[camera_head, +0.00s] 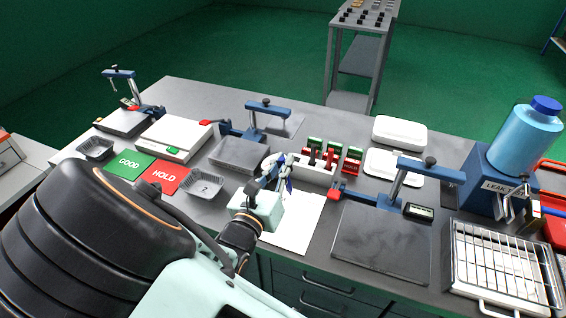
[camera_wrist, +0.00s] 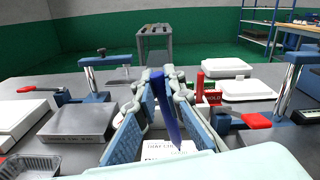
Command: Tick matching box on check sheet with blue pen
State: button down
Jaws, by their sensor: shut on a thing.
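My gripper (camera_head: 279,172) is shut on the blue pen (camera_wrist: 165,112) and holds it above the check sheet (camera_head: 299,226). The pen leans slightly, with its lower end pointing down at the sheet. In the head view only a small bit of the pen (camera_head: 288,188) shows beside the fingers. The white sheet lies flat on the bench, and its left part is hidden by my wrist. Some printed lines of the sheet (camera_wrist: 172,149) show between the fingers in the wrist view, but the boxes are not legible. I cannot tell whether the pen tip touches the paper.
A foil tray marked 2 (camera_head: 205,186) stands left of my wrist, near the red HOLD mat (camera_head: 170,176) and green GOOD mat (camera_head: 129,163). A dark press plate (camera_head: 383,243) is on the right.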

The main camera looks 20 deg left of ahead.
aim_at(287, 188)
jog(key=shift+s+f+b, duration=0.1)
jog(key=shift+f+b, duration=2.6)
jog(key=shift+f, duration=0.5)
jog(key=shift+f, duration=0.25)
jog(key=shift+s+d+p, duration=0.1)
jog(key=shift+s+p, duration=0.1)
jog(key=shift+p, duration=0.1)
jog(key=shift+s, duration=0.15)
jog(key=shift+w+d+p, duration=0.4)
jog(key=shift+w+p, duration=0.05)
jog(key=shift+p, duration=0.25)
dwell(1.2)
